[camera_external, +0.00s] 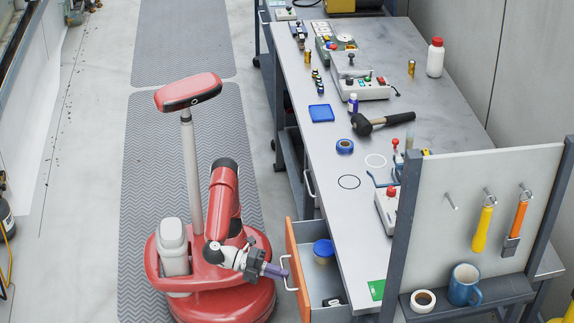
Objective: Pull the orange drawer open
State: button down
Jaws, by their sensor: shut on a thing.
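The orange drawer (297,262) is under the left side of the workbench. It stands partly open, its orange front pulled out to the left of the bench edge. Inside it are a blue-lidded jar (323,251) and a small dark item (333,301). A pale bar handle (287,274) is on the drawer's front. My gripper (283,272) is at this handle and shut on it. The fingertips are small in the picture and partly merge with the handle.
The workbench (322,158) holds tools and devices, including a mallet (380,122), blue tape (345,146) and a white bottle (435,57). A tool panel (480,200) stands at the right front. The floor mat (180,130) behind my base is clear.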

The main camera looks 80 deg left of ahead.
jog(key=s+p, duration=0.1)
jog(key=s, duration=1.1)
jog(key=c, duration=1.5)
grip_release()
jog(key=p+v, duration=0.1)
jog(key=v, duration=0.6)
jog(key=shift+s+a, duration=0.15)
jog(key=shift+s, duration=0.25)
